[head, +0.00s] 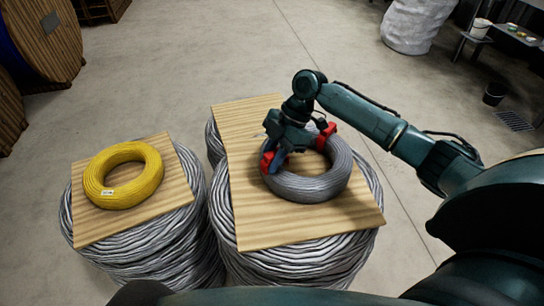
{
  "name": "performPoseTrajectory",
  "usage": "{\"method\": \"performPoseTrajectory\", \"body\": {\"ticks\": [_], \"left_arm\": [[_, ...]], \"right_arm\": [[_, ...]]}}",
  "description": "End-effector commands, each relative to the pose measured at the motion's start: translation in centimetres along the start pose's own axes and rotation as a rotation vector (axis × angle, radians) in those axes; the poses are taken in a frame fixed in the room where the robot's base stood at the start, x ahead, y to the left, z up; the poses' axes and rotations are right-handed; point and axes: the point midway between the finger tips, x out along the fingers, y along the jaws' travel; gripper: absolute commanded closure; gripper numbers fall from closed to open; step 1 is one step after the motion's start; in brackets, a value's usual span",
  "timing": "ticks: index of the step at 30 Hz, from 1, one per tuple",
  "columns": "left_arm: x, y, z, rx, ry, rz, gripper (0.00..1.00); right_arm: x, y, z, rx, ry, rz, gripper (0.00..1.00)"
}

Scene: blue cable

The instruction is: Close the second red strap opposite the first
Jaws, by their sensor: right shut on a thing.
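A grey cable coil (318,187) lies flat on a wooden board (255,225) on the right stack. One red strap (327,131) shows at the coil's far right side. A second red piece (267,163), which looks like the other strap, shows at the coil's left side, beside my gripper fingers. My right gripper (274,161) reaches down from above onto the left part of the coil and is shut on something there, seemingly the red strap. The gripper body hides the coil's far left part, and I cannot tell whether the strap's ends meet. My left gripper is not in view.
A yellow cable coil (97,184) lies on another board (88,232) on the left stack of grey cable. Large wooden reels stand at the far left. A wrapped grey bundle (413,24) and a black bucket (494,93) stand farther back. The floor between is clear.

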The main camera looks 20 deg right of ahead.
Motion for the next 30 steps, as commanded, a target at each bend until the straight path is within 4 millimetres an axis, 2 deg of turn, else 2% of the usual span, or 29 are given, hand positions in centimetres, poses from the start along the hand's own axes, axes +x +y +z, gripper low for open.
{"method": "performPoseTrajectory", "body": {"ticks": [12,30], "left_arm": [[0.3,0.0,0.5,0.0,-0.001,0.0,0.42],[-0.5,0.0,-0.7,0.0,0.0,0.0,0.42]], "right_arm": [[1.0,0.0,0.6,0.0,0.0,0.0,0.99],[-0.2,0.0,-0.1,0.0,0.0,0.0,0.99]]}}
